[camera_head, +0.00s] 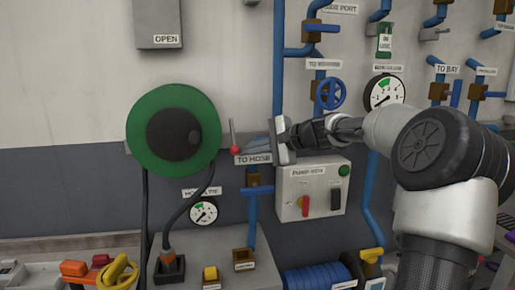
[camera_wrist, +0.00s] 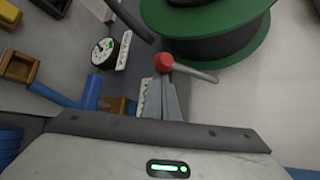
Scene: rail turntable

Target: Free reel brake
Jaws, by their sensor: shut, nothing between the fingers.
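The green hose reel (camera_head: 143,108) with a dark hub is mounted on the wall at left; it also shows at the top of the wrist view (camera_wrist: 255,40). A thin grey lever with a red knob (camera_head: 235,149), which looks like the reel brake, stands just right of the reel. In the wrist view the red knob (camera_wrist: 163,62) is right at my fingertips, with its rod running right. My gripper (camera_head: 246,145) is shut and empty, pointing left at the knob. I cannot tell whether the fingertips (camera_wrist: 165,78) touch the knob.
Below are the "TO HOSE" label (camera_head: 253,159) and a blue pipe with a valve (camera_head: 257,190). The pump box (camera_head: 314,187) with red and black switches is below my wrist. A round gauge (camera_head: 204,212) and a black hose (camera_head: 180,212) hang below the reel.

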